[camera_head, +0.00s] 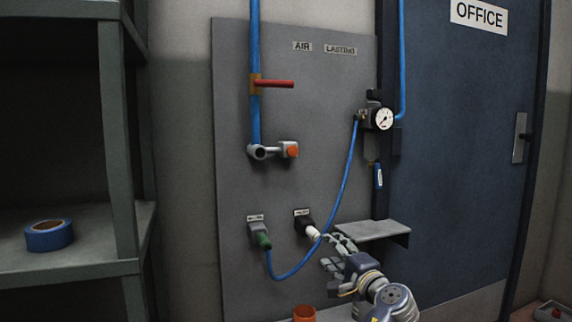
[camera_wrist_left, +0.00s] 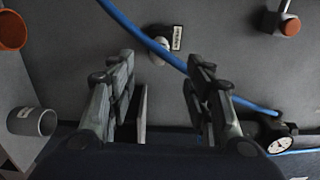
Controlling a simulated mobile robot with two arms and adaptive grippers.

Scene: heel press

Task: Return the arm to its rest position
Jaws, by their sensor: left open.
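My left gripper (camera_head: 334,254) is in front of the grey panel (camera_head: 290,190), low and right, below a small shelf. In the wrist view the gripper (camera_wrist_left: 160,66) has its two fingers spread wide with nothing held between them. Beyond the fingertips are the white plug (camera_wrist_left: 162,57) and a blue hose (camera_wrist_left: 145,37). In the head view the white plug (camera_head: 312,232) sits in the right socket, and a green connector (camera_head: 263,241) sits in the left socket with the blue hose (camera_head: 343,190) on it. My right gripper is not in view.
A small grey shelf (camera_head: 372,230) juts out close above my left gripper. An orange cup (camera_head: 304,314) is below; a grey cup (camera_wrist_left: 34,122) shows in the wrist view. A pressure gauge (camera_head: 384,118) and red-handled valve (camera_head: 273,84) are higher. A rack (camera_head: 122,130) stands left.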

